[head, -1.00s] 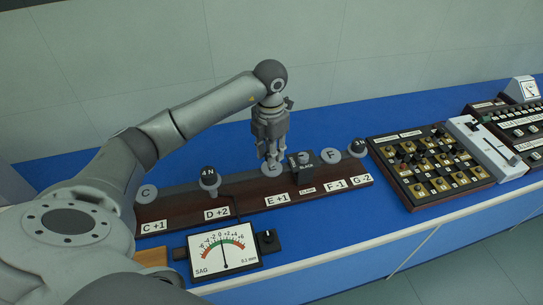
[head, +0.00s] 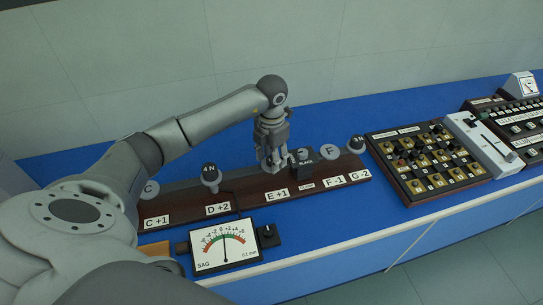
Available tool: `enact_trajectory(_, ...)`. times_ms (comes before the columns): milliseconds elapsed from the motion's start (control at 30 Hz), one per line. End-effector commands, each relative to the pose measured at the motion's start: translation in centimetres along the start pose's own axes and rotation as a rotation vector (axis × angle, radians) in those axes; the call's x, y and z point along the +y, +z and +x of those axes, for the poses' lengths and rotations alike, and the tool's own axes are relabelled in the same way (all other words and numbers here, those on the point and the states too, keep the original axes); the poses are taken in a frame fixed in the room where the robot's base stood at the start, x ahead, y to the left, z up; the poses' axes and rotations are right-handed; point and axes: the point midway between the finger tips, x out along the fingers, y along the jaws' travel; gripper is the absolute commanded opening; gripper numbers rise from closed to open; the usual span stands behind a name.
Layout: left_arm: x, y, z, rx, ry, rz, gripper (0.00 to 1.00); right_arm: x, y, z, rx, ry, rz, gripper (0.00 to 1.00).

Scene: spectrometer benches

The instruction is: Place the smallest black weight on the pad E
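My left gripper (head: 275,168) points down over the place of pad E, behind the "E +1" label (head: 277,195) on the dark red-brown board (head: 250,190). Its fingers look spread, with no weight visible between them. They hide most of pad E. My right gripper is not in view.
Pads C (head: 150,189) and F (head: 329,152) look bare. The SAG meter (head: 226,247) is in front, its needle near zero. A peg panel (head: 425,165) stands to the right.

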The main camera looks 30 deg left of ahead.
Motion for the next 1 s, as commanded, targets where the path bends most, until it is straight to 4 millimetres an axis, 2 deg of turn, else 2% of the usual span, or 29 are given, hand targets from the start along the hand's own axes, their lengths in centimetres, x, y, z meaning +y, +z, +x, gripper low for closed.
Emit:
enact_trajectory(367,0.0,0.0,-0.5,0.0,0.0,0.0,0.48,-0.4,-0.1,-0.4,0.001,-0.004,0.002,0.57)
enact_trajectory(433,0.1,0.1,-0.9,-0.004,0.001,0.0,0.48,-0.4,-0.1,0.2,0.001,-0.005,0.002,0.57)
enact_trajectory(800,0.1,0.1,-8.4,-0.006,0.002,0.0,0.48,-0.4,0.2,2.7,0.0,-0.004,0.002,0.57)
enact_trajectory(1000,0.0,0.1,-11.2,-0.002,0.0,0.0,0.48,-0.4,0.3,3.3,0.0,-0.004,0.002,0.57)
